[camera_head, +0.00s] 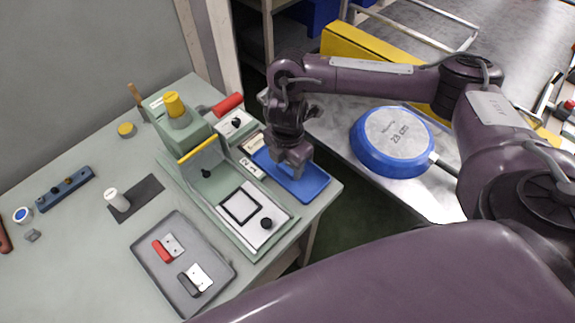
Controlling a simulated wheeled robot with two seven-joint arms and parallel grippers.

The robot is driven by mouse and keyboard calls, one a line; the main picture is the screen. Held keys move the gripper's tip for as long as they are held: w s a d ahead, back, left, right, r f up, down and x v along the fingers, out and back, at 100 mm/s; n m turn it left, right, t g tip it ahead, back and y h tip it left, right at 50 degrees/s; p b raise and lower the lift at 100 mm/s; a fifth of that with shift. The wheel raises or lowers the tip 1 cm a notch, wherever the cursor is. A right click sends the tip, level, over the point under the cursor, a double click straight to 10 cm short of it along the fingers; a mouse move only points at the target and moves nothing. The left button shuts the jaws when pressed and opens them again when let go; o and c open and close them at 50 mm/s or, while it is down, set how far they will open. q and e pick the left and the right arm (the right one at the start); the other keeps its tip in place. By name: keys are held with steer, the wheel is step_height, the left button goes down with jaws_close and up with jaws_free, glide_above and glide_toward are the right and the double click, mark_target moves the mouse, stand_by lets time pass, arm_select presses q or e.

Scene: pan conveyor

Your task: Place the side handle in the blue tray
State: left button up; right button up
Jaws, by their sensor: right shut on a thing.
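The blue tray (313,185) lies at the right edge of the green-grey table. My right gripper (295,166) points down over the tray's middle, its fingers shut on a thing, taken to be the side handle. The fingers hide that thing, so its shape and whether it touches the tray cannot be told. A red handle with a metal plate (163,251) and a black handle with a metal plate (189,284) lie in a dark grey tray (223,265) at the table's front. My left gripper is out of view.
A green fixture (190,148) with a yellow knob and a red grip stands left of the blue tray. A blue pan (372,160) lies upside down on the metal conveyor (332,137) to the right. A dark gap separates table and conveyor.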

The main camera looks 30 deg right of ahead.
mark_target(287, 167)
steer(key=shift+w+f, duration=0.1)
steer(key=shift+f, duration=0.2)
steer(key=shift+f, duration=0.1)
steer(key=o, duration=1)
step_height(287, 167, up, 12)
steer(key=p, duration=0.3)
